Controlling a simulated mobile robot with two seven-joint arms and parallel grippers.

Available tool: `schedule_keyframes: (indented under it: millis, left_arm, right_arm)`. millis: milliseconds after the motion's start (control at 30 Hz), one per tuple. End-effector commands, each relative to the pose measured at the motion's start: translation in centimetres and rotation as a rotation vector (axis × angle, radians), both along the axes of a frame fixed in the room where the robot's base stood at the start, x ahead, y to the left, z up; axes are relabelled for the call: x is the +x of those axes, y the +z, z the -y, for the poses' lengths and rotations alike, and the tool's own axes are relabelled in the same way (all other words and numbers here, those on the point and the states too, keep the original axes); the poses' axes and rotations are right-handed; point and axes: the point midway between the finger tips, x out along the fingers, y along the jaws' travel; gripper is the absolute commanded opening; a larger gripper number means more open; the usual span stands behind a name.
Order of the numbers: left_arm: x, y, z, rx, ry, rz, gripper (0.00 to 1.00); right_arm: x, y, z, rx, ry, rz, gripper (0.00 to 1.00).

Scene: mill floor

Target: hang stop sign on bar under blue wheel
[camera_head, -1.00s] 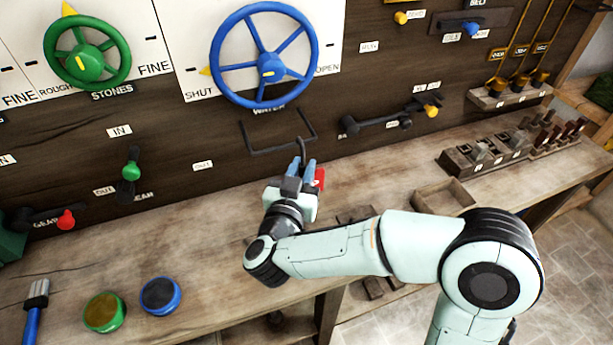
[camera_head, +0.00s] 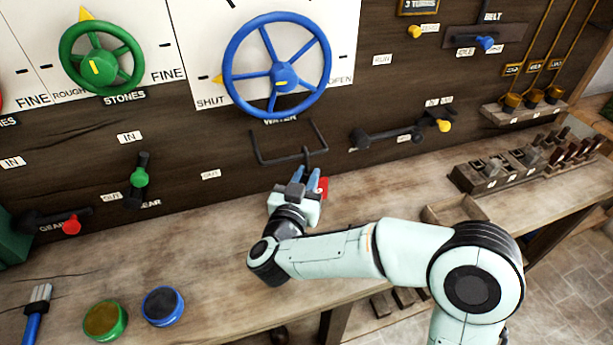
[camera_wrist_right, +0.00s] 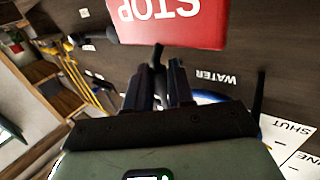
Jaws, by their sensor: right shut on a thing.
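The blue wheel (camera_head: 277,66) is on the wall panel above the label WATER. The dark bar (camera_head: 287,155) juts from the wall under it, with upturned ends. My right gripper (camera_head: 305,178) is just below and in front of the bar, shut on the dark hook stem of the stop sign. The red stop sign (camera_head: 323,187) is mostly hidden behind the gripper; in the right wrist view the sign (camera_wrist_right: 170,20) reads STOP upside down. The hook top (camera_head: 307,152) shows at the bar; I cannot tell whether it is over it. My left gripper is not in view.
A green wheel (camera_head: 101,56) is left of the blue one. Levers (camera_head: 380,138) stick out right of the bar. A wooden bench (camera_head: 225,230) runs below, with a green tin (camera_head: 105,320), a blue tin (camera_head: 163,306) and a brush (camera_head: 36,308) at left.

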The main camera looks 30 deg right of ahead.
Motion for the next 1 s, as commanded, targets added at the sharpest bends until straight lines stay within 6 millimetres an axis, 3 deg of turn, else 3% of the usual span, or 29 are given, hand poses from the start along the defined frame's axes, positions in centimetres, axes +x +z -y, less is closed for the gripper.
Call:
schedule_keyframes:
  millis: [200,233,300,667,1000]
  left_arm:
    - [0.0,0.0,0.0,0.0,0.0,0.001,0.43]
    - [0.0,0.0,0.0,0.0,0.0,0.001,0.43]
    - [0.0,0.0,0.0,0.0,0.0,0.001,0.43]
    - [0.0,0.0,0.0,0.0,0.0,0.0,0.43]
    - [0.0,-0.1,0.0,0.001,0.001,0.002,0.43]
  right_arm:
    - [0.0,0.0,0.0,0.0,0.0,0.0,0.0]
    - [0.0,0.0,0.0,0.0,0.0,0.0,0.32]
    - [0.0,0.0,0.0,0.0,0.0,0.0,0.52]
    - [-0.2,0.0,-0.4,0.0,0.002,0.0,0.52]
    - [-4.5,0.2,-5.2,0.001,0.008,-0.001,0.52]
